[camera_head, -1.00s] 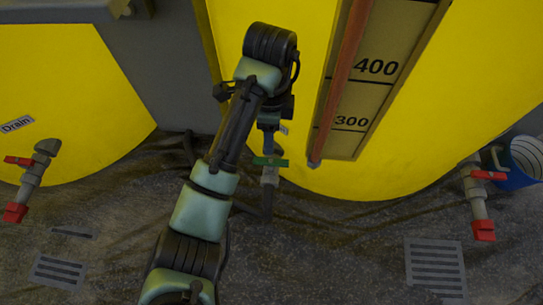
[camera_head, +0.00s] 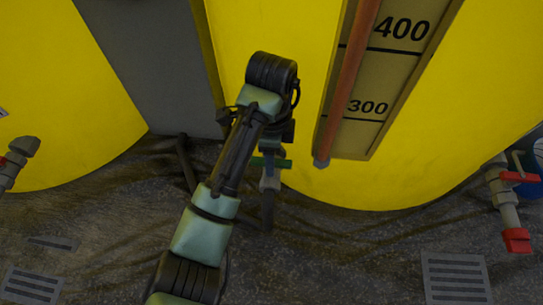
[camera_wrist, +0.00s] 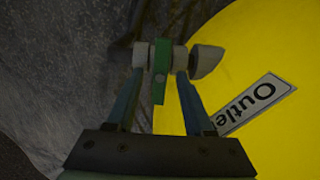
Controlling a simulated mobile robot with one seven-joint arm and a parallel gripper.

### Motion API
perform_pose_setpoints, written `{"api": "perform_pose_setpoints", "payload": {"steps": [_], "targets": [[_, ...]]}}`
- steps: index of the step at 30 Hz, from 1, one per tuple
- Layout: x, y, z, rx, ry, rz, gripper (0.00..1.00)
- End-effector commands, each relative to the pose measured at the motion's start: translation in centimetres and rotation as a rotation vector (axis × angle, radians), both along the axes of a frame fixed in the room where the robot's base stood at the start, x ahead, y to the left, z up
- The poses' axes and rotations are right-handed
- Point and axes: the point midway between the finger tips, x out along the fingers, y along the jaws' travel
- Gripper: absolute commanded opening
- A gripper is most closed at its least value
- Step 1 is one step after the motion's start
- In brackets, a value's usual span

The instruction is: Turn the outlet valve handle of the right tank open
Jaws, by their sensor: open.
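The outlet valve has a green handle (camera_head: 284,164) on a grey fitting low at the front of the yellow tank (camera_head: 410,185) with the level scale. The handle also shows in the wrist view (camera_wrist: 160,82), lying crosswise to the fitting (camera_wrist: 205,62). An "Outlet" label (camera_wrist: 256,103) is on the tank beside it. My gripper (camera_wrist: 158,76) is open, with one finger on each side of the green handle. I cannot tell whether either finger touches it. In the head view my gripper (camera_head: 270,150) is partly hidden by my arm and sits right at the handle.
A valve with red handles (camera_head: 515,180) stands at the right, and part of another grey valve (camera_head: 18,160) at the left edge. A red-brown pipe (camera_head: 348,80) runs down the scale. Floor grates (camera_head: 456,278) lie in front. A blue bucket (camera_head: 535,165) is partly visible.

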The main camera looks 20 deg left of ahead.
Motion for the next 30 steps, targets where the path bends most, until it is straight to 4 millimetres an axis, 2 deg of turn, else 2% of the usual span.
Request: {"api": "perform_pose_setpoints", "payload": {"steps": [3,12,30], "targets": [[-0.01,0.01,0.05,0.000,0.000,0.000,0.53],[-0.02,0.00,0.06,0.000,0.001,0.000,0.00],[-0.16,-0.10,0.66,-0.003,0.006,0.059,0.00]]}}
